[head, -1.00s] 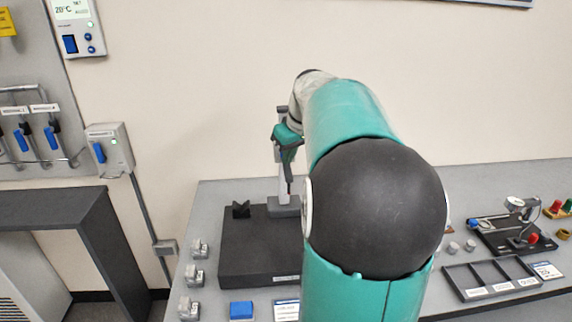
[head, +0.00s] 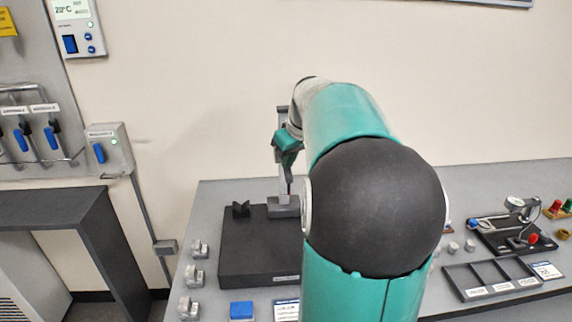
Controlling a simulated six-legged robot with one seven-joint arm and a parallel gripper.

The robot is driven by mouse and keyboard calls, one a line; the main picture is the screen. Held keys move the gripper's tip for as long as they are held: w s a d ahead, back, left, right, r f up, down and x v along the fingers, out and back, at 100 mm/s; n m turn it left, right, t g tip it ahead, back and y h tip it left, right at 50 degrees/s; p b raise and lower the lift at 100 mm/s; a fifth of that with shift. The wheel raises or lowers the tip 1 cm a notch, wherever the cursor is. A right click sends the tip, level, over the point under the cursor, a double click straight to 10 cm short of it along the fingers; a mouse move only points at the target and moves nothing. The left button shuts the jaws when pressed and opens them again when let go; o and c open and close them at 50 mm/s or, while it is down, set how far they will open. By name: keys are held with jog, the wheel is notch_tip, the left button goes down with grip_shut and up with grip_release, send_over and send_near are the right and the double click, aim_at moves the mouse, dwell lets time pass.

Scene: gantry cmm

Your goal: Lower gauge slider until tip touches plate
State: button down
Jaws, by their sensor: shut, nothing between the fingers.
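The height gauge stands on the dark plate (head: 240,262), with its grey base (head: 284,208) near the plate's back right corner. Its upright grey column (head: 282,116) shows above and below my wrist. My gripper (head: 290,181) points down right by the column and looks shut, with nothing seen in it. Its fingers are small and partly hidden. The slider and its tip cannot be made out behind my wrist and arm, so I cannot tell the gap between tip and plate or whether my gripper touches the slider.
A black V-shaped block (head: 241,210) sits on the plate, left of the gauge. Several grey clamps (head: 195,276) and a blue block (head: 241,311) lie on the grey table. A divided tray (head: 490,280) and a dark fixture (head: 512,240) stand at right. My arm hides the middle.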

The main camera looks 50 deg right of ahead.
notch_tip(320, 180, down, 14)
jog(key=shift+f, duration=0.2)
dwell(2.9)
jog(key=shift+f, duration=0.75)
dwell(0.7)
jog(key=shift+r, duration=0.1)
notch_tip(320, 180, up, 7)
dwell(1.2)
dwell(0.4)
